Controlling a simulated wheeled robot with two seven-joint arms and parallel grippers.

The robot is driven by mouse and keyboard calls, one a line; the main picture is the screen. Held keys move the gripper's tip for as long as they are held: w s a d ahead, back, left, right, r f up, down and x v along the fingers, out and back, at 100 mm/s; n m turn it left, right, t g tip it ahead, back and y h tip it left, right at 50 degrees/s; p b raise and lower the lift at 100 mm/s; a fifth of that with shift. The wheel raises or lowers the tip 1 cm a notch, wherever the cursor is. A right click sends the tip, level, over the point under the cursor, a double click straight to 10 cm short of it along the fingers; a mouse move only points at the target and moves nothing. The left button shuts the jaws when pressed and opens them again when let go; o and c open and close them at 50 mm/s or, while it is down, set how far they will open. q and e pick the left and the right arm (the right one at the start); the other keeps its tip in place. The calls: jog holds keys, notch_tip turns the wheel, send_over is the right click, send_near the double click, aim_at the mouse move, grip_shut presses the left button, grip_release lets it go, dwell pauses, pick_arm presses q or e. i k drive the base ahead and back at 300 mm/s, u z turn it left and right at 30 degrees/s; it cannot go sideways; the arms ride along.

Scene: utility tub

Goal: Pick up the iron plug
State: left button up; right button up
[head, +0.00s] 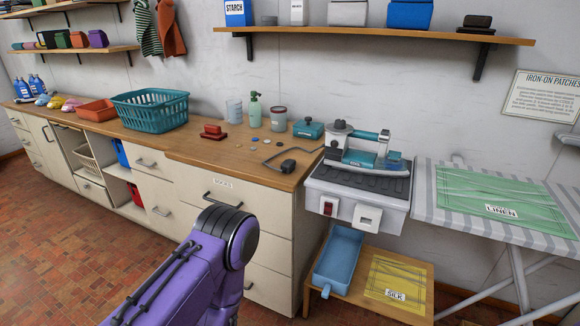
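The iron plug (288,166) is a small dark plug lying on the wooden counter near its front right edge. A dark cord (268,155) loops on the counter beside it and runs right toward the iron. The teal and white iron (362,154) sits on a grey and white station at the counter's right end. A purple arm of mine rises from the bottom, in front of the drawers, and stays below the counter top. Neither of my grippers shows in the head view.
A red stapler-like object (213,132), several small discs, jars and a teal box (308,129) stand around the plug. A teal basket (150,110) is farther left. The ironing board (455,210) and a low table with a blue tray (338,259) are at right.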

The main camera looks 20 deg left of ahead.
aim_at(288, 166)
jog(key=z, duration=3.3)
jog(key=k, duration=1.8)
jog(key=u, duration=1.8)
